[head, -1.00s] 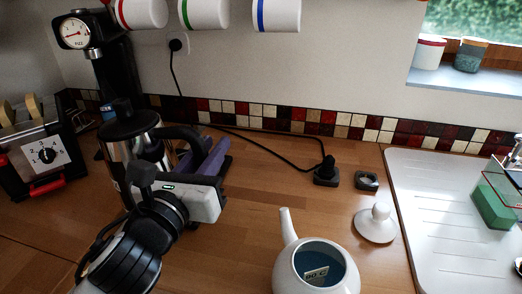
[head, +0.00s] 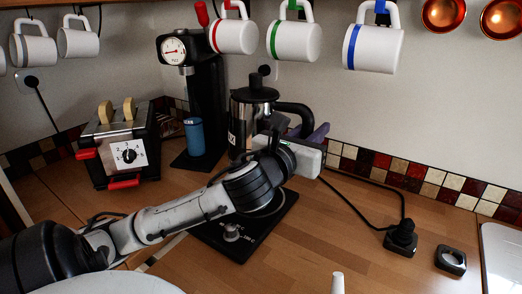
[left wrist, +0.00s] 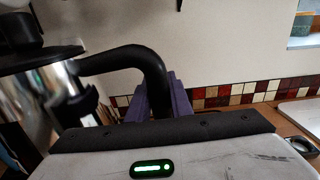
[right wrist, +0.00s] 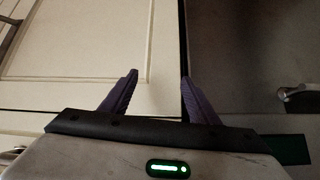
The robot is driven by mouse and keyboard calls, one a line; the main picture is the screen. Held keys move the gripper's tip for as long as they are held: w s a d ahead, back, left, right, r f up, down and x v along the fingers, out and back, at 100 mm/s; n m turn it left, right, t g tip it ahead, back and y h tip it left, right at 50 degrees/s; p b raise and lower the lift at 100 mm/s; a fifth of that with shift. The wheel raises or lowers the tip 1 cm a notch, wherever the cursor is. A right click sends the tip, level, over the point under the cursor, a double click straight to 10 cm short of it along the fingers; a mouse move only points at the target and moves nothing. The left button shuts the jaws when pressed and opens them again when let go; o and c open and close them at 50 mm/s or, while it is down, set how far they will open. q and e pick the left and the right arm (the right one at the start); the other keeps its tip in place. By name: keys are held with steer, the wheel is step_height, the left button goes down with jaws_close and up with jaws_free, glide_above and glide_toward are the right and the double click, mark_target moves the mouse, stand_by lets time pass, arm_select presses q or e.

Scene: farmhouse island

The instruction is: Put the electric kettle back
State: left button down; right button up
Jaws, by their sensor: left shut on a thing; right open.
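The electric kettle (head: 239,122) has a shiny metal body, a black lid and a black handle (head: 292,108). My left gripper (head: 312,133) is shut on the handle, with its purple fingers at the handle's right side. The left wrist view shows the handle (left wrist: 130,60) arching to the purple fingers (left wrist: 163,100). A black base plate (head: 247,246) lies on the counter below the kettle. My left arm hides the kettle's bottom, so I cannot tell whether it touches the plate. My right gripper (right wrist: 158,92) is open and empty, facing pale cabinet fronts.
A black machine with a gauge (head: 206,95) and a blue cylinder (head: 194,136) stand left of the kettle. A toaster (head: 125,148) is farther left. Mugs (head: 294,41) hang above. A cord leads to a black plug (head: 401,238). The counter at front right is mostly clear.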

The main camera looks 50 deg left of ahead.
arm_select(q)
step_height(320, 180, down, 9)
steer(key=shift+a+f, duration=0.2)
steer(key=shift+a, duration=0.05)
arm_select(e)
steer(key=shift+r, duration=0.1)
arm_select(q)
steer(key=shift+f, duration=0.15)
steer(key=c, duration=1.6)
jaws_free()
steer(key=shift+f, duration=0.1)
